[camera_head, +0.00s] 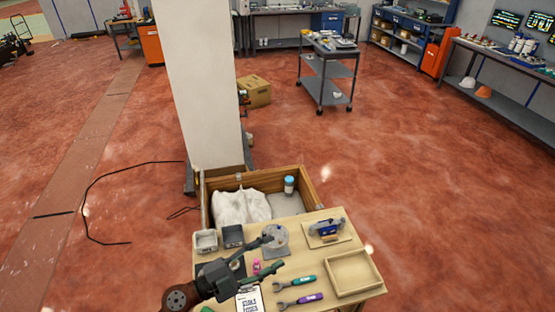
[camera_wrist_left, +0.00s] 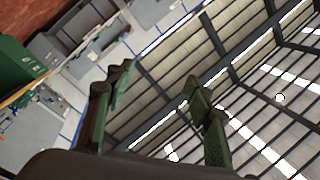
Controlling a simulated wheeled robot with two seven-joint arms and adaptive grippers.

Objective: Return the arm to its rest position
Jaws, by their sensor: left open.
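My left gripper (camera_head: 272,252) reaches in from the lower left over the wooden table (camera_head: 335,298) in the head view. Its two dark green fingers are spread apart with nothing held between them. In the left wrist view the open fingers (camera_wrist_left: 155,108) point up toward the ceiling and far wall, with empty space between them. A round grey part on a square base (camera_head: 275,240) stands right by the upper fingertip; I cannot tell whether they touch. A small pink item (camera_head: 256,267) lies between the fingers as seen from above. My right gripper does not show.
On the table are an empty wooden tray (camera_head: 352,274), a green-handled wrench (camera_head: 295,283), a purple-handled wrench (camera_head: 300,299), a clipboard (camera_head: 250,299) and a tool on a board (camera_head: 327,230). A wooden crate (camera_head: 312,190) with a white bag stands behind. Open floor lies right.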

